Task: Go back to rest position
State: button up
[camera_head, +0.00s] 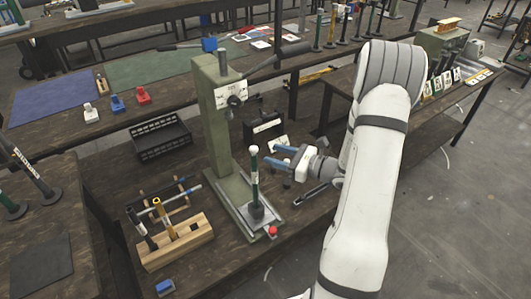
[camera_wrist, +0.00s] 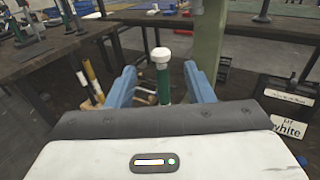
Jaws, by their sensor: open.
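My gripper (camera_head: 287,158) is open, with two blue fingers pointing left toward the green rivet press (camera_head: 217,120). A green rod with a white top (camera_head: 254,172) stands upright on the base of the press. In the wrist view the white-topped green rod (camera_wrist: 162,75) shows between and beyond the two open fingers (camera_wrist: 163,85). I cannot tell whether the rod is inside the finger span, but the fingers do not touch it. My white arm reaches down from the right side of the head view.
A wooden block with tools (camera_head: 175,243) stands left of the press. A black crate (camera_head: 160,137) lies behind it. A red button (camera_head: 273,230) and a blue piece (camera_head: 165,287) sit near the bench front. A white kit sign (camera_wrist: 289,127) is right in the wrist view.

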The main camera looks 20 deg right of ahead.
jog(key=shift+v, duration=0.85)
jog(key=s+a+r+n+g+h, duration=0.2)
jog(key=s+a+r+n+g, duration=0.4)
jog(key=s+a+n+g, duration=0.65)
jog(key=s+d+r+n+t+h, duration=0.1)
jog(key=s+d+r+n+h, duration=0.1)
jog(key=n, duration=0.5)
jog(key=s+d+r+n+t+h, duration=0.2)
jog(key=s+r+n+h, duration=0.2)
jog(key=s+n+h, duration=0.3)
jog(key=shift+d+h, duration=0.3)
jog(key=shift+h, duration=0.6)
